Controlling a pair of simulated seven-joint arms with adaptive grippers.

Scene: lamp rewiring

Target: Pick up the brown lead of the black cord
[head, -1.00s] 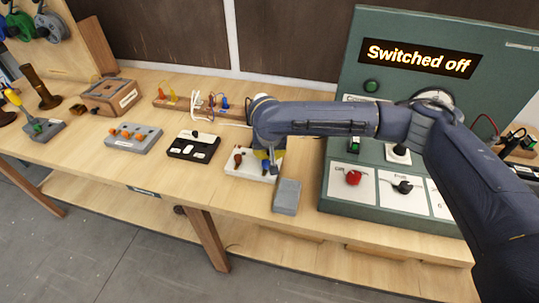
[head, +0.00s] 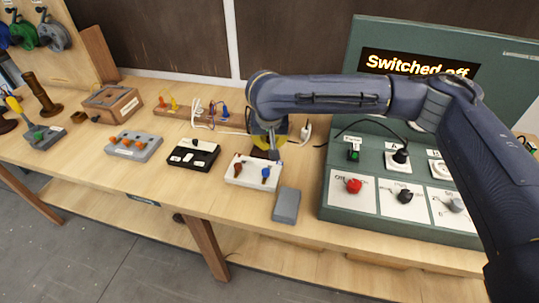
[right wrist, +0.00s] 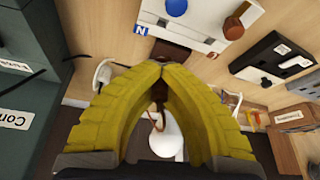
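My right gripper (head: 268,147) points down just behind the white terminal block (head: 252,172). In the right wrist view its yellow fingers (right wrist: 159,68) meet at the tips. A thin brown strand (right wrist: 157,120), possibly the brown lead, shows between the fingers; I cannot tell whether the tips hold it. A dark brown block (right wrist: 172,52) lies just beyond the tips, partly covered. A black cord (head: 345,127) runs from a plug (head: 400,156) on the green panel toward the gripper; its end is hidden. My left gripper is out of view.
The terminal block has a brown and a blue lever. A grey block (head: 286,205) stands at its front right. The green panel (head: 335,215) is on the right, its sign reading "Switched off". A black block (head: 194,154) and grey block (head: 134,145) stand left.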

